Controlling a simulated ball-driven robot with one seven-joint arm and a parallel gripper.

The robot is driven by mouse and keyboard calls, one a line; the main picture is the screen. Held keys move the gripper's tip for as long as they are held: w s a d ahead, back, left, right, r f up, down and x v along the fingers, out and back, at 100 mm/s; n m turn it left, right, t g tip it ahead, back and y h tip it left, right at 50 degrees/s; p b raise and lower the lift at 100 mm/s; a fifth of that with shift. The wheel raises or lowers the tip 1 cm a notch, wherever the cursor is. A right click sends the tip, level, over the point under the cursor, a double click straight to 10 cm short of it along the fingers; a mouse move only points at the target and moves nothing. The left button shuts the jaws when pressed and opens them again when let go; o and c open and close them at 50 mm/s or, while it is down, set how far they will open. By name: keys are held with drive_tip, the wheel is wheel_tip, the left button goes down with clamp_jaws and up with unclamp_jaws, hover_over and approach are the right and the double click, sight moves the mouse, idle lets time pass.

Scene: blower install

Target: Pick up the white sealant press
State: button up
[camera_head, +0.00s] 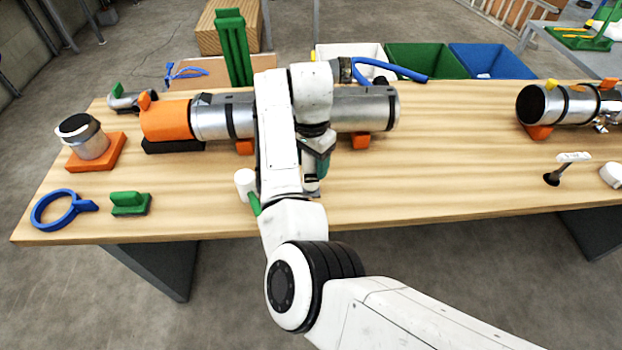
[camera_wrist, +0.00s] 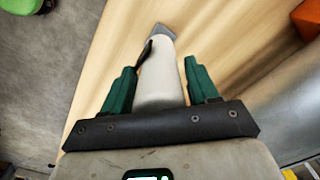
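In the wrist view, the white sealant press (camera_wrist: 160,82) lies between the fingers of my gripper (camera_wrist: 160,68). It has a long white body, a grey far end and a dark lever-like part on its left side. My green fingers stand apart on either side of it, with narrow strips of wood visible beside the white body near the fingertips. In the head view, a short white cylindrical piece (camera_head: 244,183) shows left of my arm, probably part of the press. My arm hides the rest of it and most of my gripper.
A long silver blower tube (camera_head: 364,108) on orange supports lies behind the gripper. A blue ring clamp (camera_head: 60,211), green block (camera_head: 130,204) and canister (camera_head: 82,138) stand at the left. A second tube (camera_head: 570,107) lies right. The front middle-right tabletop is clear.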

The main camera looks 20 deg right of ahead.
drive_tip(key=c, duration=0.8)
drive_tip(key=shift+r, duration=0.1)
drive_tip(key=shift+c, duration=0.2)
